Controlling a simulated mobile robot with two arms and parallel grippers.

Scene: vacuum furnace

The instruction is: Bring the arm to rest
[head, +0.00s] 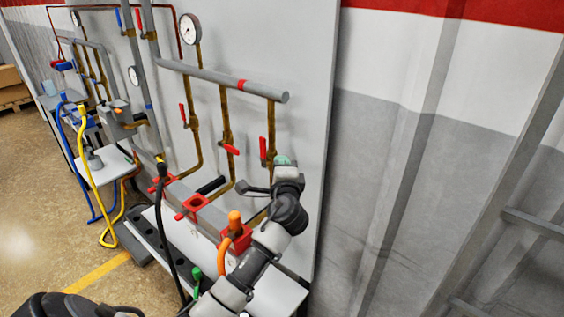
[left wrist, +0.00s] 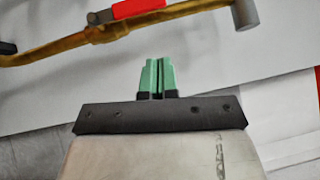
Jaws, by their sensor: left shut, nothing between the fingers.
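My left arm reaches up from the bottom of the head view toward the pipe panel. Its gripper (head: 284,161) is in front of the panel near its right edge, just below a red-handled valve (head: 264,148). In the left wrist view the green fingertips (left wrist: 158,76) are together with nothing between them. A brass pipe with a red lever (left wrist: 138,8) passes beyond them in that view; I cannot tell how far apart they are. My right gripper is not in view.
The grey panel (head: 318,120) carries gauges (head: 190,29), brass pipes and a grey manifold (head: 230,83). Below stands a bench with red fittings (head: 195,207) and orange, black and green hose ends close to my arm. Corrugated wall (head: 400,150) fills the right.

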